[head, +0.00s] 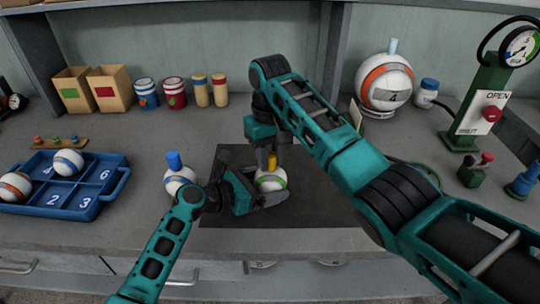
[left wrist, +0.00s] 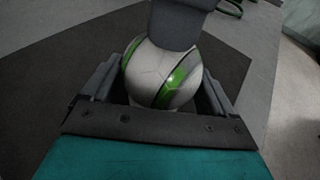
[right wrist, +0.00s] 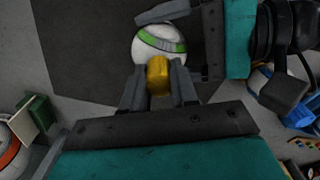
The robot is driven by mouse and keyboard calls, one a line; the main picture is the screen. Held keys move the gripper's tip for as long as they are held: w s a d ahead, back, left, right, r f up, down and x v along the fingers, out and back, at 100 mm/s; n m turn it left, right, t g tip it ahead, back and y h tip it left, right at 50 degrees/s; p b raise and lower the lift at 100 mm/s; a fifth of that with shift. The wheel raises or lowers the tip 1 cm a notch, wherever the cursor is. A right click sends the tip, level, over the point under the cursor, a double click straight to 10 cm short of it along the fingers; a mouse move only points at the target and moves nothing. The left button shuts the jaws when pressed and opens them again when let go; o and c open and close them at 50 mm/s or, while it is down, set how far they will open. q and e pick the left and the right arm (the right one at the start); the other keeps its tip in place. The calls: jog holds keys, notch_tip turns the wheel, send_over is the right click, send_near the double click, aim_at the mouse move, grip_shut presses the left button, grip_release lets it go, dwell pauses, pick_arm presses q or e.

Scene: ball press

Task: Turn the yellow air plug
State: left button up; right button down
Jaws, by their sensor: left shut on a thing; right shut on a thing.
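A white ball with a green stripe (head: 271,182) sits over the dark mat (head: 318,212) in the middle of the counter. My left gripper (head: 262,190) is shut around the sides of this ball, which fills its jaws in the left wrist view (left wrist: 160,75). The yellow air plug (right wrist: 158,76) stands on top of the ball and shows in the head view too (head: 272,161). My right gripper (right wrist: 158,88) comes from above and is shut on the yellow plug, one finger on each side. In the left wrist view a grey finger hides the plug.
A white ball with a blue plug (head: 179,180) stands close left of my left gripper. A blue numbered tray (head: 84,206) holding balls is at left. The green press with a gauge (head: 487,95) and a ball on a stand (head: 384,82) are at right. The mat's right part is clear.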

aim_at(271, 153)
pick_arm(q)
jog(key=shift+s+a+f, duration=0.1)
jog(key=shift+a+f, duration=0.05)
jog(key=shift+f, duration=0.3)
pick_arm(e)
jog(key=m, duration=0.5)
jog(key=shift+a+r+m, duration=0.1)
jog(key=shift+r+m, duration=0.15)
jog(key=shift+m, duration=0.15)
jog(key=c, duration=1.2)
grip_release()
jog(key=shift+c, duration=0.2)
pick_arm(q)
jog(key=shift+r, duration=0.2)
pick_arm(e)
jog(key=o, duration=0.4)
jog(key=shift+f, duration=0.2)
pick_arm(q)
jog(key=shift+r, duration=0.1)
pick_arm(e)
jog(key=shift+r, duration=0.1)
jog(key=r, duration=0.9)
jog(key=shift+w+d+r, duration=0.1)
jog(key=shift+d+r, duration=0.1)
jog(key=shift+r, duration=0.05)
jog(key=shift+a+r, duration=0.1)
jog(key=shift+r, duration=1.1)
